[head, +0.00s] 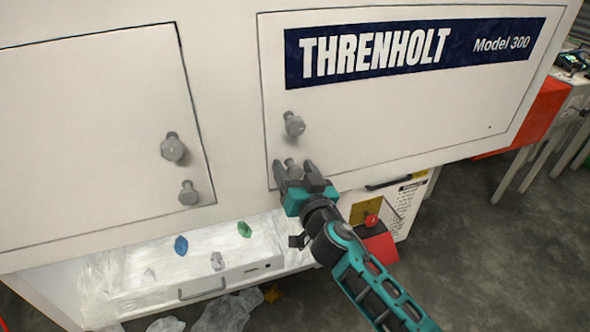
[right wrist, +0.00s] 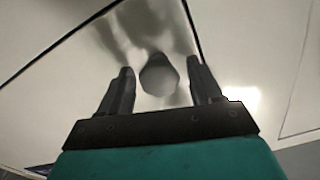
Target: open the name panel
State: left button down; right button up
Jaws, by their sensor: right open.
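The name panel (head: 390,110) is a white door with a dark blue "THRENHOLT Model 300" plate (head: 415,52), and it sits flush in the machine's front. It has two grey knobs near its left edge: an upper knob (head: 293,124) and a lower knob (head: 292,168). My right gripper (head: 293,168) is open at the lower knob, one finger on each side. In the right wrist view the lower knob (right wrist: 159,75) stands between the open fingers, with a gap on both sides. My left gripper is not in view.
Another white panel (head: 90,130) with two knobs is at the left. Below is an open drawer (head: 205,265) with plastic film and small coloured pieces. A red button (head: 372,220) is below the name panel. A table (head: 575,95) stands at the right, with clear floor in front.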

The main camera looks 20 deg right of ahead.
jog(key=shift+w, duration=0.1)
jog(key=shift+c, duration=0.3)
grip_shut()
dwell(0.4)
